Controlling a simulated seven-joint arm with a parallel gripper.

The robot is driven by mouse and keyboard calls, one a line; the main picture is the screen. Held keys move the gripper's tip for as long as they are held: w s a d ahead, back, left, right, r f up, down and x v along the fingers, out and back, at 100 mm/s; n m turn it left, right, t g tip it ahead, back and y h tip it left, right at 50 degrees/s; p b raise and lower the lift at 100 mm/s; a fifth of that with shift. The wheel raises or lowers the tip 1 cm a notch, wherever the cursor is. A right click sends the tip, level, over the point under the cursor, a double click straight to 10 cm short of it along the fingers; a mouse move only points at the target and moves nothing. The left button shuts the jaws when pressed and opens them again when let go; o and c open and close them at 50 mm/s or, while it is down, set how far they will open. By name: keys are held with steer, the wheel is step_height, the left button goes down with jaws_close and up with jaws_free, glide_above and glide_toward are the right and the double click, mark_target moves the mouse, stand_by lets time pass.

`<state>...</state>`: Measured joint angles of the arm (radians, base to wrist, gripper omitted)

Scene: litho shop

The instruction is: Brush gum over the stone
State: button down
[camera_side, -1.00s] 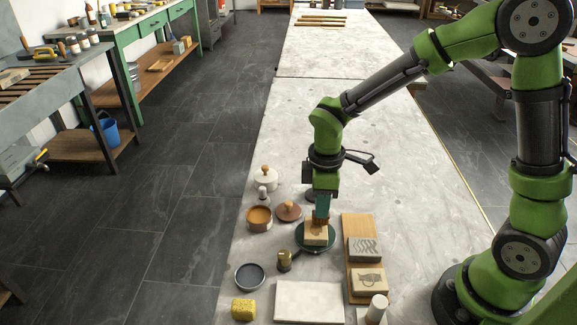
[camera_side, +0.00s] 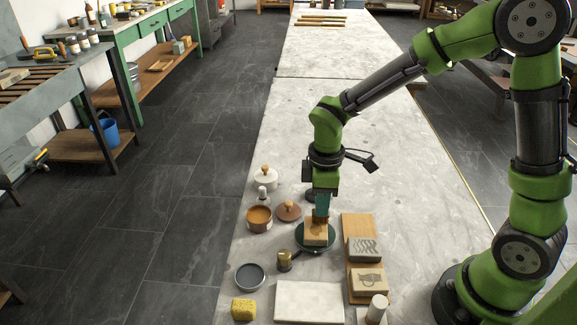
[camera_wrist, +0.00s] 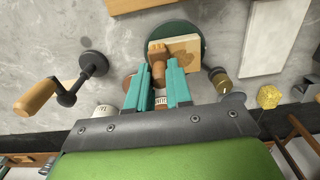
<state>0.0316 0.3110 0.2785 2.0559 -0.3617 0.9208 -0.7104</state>
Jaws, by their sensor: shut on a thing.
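My gripper (camera_side: 321,205) is above the stone, and its teal fingers (camera_wrist: 165,88) are shut on a brush (camera_wrist: 157,52). The brush's brown head is over the left part of the stone in the wrist view, apparently touching it. The stone (camera_wrist: 185,46) is a pale tan block with a brown wet-looking patch beside the brush. It sits on a round dark green turntable (camera_side: 302,246), and its near face (camera_side: 316,239) shows in the side view.
A wooden board (camera_side: 353,228) with two printed blocks lies to the right. A brass piece (camera_side: 284,262), dark dish (camera_side: 249,276), yellow sponge (camera_side: 243,309) and white slab (camera_side: 309,301) are nearer the front. A crank with a wooden handle (camera_wrist: 36,97) stands close to my gripper.

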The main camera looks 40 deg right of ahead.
steer(key=shift+w, duration=0.35)
steer(key=shift+s+a, duration=0.15)
steer(key=shift+a, duration=0.35)
steer(key=shift+s+a, duration=1.5)
steer(key=shift+a, duration=0.15)
steer(key=shift+w+a, duration=0.25)
steer(key=shift+w, duration=0.1)
steer(key=shift+w+d, duration=1.85)
steer(key=shift+d, duration=0.1)
step_height(320, 180, up, 8)
steer(key=shift+a, duration=0.1)
